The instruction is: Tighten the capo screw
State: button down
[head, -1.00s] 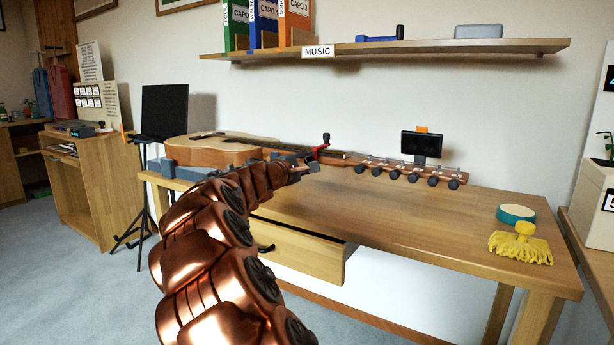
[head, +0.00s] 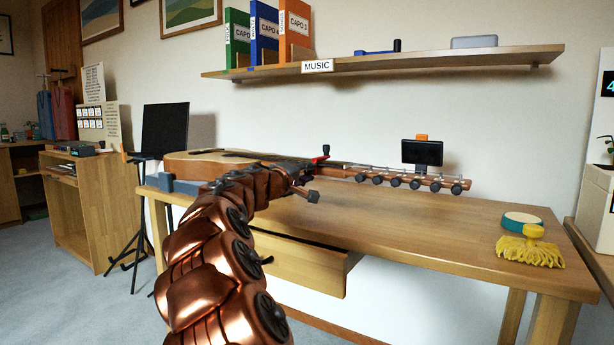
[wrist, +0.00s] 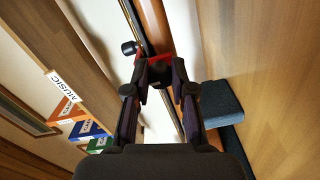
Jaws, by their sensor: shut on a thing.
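The guitar (head: 205,166) lies along the desk with its neck pointing right. The red capo (head: 320,159) is on the neck, with a black knob (head: 326,149) standing above it. In the wrist view the red capo (wrist: 168,58) is just beyond my fingertips, and the black knob (wrist: 129,48) is left of them. My gripper (wrist: 164,77) has its two fingers on either side of a dark part at the capo, which looks like the capo screw. The fingers hide much of that part. In the head view my arm hides part of the guitar and my fingers are hard to make out.
The desk (head: 430,225) is clear in front of the headstock, with a partly open drawer (head: 300,263) below. A small dark screen (head: 422,152) stands behind the headstock. A shelf (head: 430,60) hangs above.

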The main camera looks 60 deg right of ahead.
dwell(0.3)
jog(key=c, duration=1)
grip_release()
jog(key=a, duration=1.2)
jog(key=shift+s, duration=0.2)
